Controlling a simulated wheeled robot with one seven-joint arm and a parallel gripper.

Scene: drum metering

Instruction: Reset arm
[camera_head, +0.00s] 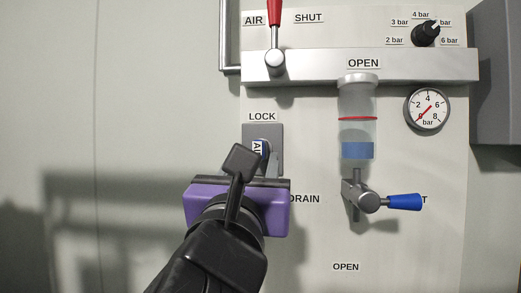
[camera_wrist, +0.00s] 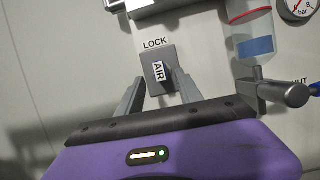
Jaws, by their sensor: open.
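My gripper (camera_wrist: 156,88) is open, with one finger on each side of a grey lock plate (camera_wrist: 151,62) as seen in the wrist view. I see no contact, and the depth gap is hard to judge. In the head view my arm and purple gripper body cover the lower part of the lock plate (camera_head: 249,132).
A red-handled lever (camera_head: 275,40) stands upright above. To the right are a clear cylinder with blue liquid (camera_head: 357,150), a valve with a blue handle (camera_head: 404,201), a gauge (camera_head: 427,108) and a black knob (camera_head: 426,34). The wall at left is clear.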

